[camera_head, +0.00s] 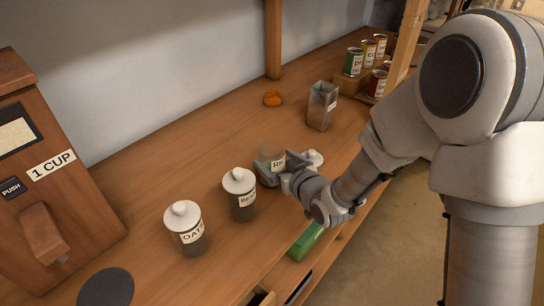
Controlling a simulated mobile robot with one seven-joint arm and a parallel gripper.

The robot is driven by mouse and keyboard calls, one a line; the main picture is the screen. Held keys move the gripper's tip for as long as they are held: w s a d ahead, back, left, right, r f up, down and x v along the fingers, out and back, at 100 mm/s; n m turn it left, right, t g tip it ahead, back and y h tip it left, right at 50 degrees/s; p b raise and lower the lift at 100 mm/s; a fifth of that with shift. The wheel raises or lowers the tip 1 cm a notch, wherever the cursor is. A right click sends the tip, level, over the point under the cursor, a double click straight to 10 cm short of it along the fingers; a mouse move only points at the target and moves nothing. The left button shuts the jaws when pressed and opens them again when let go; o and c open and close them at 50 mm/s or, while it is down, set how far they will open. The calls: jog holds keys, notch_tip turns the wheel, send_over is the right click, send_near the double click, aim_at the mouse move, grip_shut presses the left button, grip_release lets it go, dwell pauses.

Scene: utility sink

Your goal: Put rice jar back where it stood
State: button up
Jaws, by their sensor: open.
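The rice jar (272,155) stands upright on the wooden counter, in line with two other jars. Its label is partly hidden by my gripper, with "RI" readable. It has no white lid on top; its top looks tan. My gripper (276,173) is open and low at the jar's near side. One finger is beside the jar's lower left; whether the fingers touch it I cannot tell. A white knobbed lid (314,156) shows just right of the jar, partly behind my gripper.
Lidded jars labelled "BE..." (240,194) and "OATS" (186,227) stand to the left. A wooden "1 CUP" dispenser (52,180) is at far left, a dark disc (106,288) before it. A metal canister (322,106), orange lump (273,99) and several cans (354,62) stand behind.

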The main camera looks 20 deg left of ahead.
jog(key=p+v, duration=0.2)
jog(key=v, duration=0.7)
jog(key=shift+w+d, duration=0.1)
jog(key=w+d+r+m+h, duration=0.15)
jog(key=d+r+h, duration=0.25)
jog(key=d, duration=0.6)
jog(key=w+d+r+m+h, duration=0.1)
jog(key=d+r+m+h, duration=0.3)
jog(key=d, duration=0.5)
jog(key=s+d+r+m+g+h, duration=0.1)
jog(key=s+d+r+m, duration=0.1)
jog(key=s+d, duration=0.3)
jog(key=s+d+r+m+g+h, duration=0.2)
jog(key=s+d+r, duration=0.2)
jog(key=s, duration=0.7)
jog(key=shift+s+d+r+m+g, duration=0.3)
jog(key=shift+s+d+r+m, duration=0.05)
jog(key=shift+d, duration=0.4)
jog(key=shift+a, duration=0.1)
